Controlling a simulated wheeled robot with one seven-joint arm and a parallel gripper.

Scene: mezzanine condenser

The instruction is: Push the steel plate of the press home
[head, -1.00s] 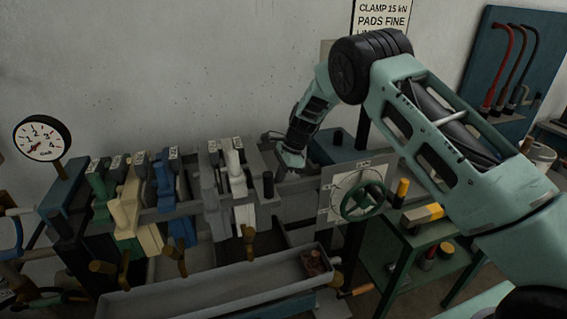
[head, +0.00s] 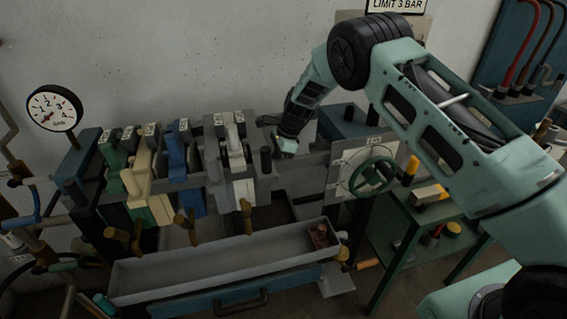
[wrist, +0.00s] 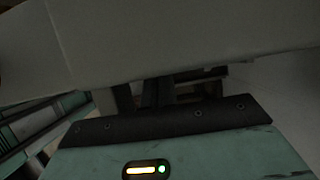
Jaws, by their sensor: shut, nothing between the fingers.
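The press holds a row of plates on rails in the head view. The steel plate (head: 266,176), dark grey with an upright dark knob, stands at the right end of the row, close against the pale plates (head: 238,165). My gripper (head: 286,148) is shut and empty, low at the right side of the steel plate. Contact cannot be made out for sure. In the wrist view a pale grey surface fills the top, and my dark fingers (wrist: 155,95) are partly hidden below it.
Left along the row stand blue (head: 177,165), cream (head: 140,180) and green (head: 112,165) plates. A long grey tray (head: 220,262) lies in front. A panel with a green handwheel (head: 372,177) stands to the right, beside a green table (head: 425,215).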

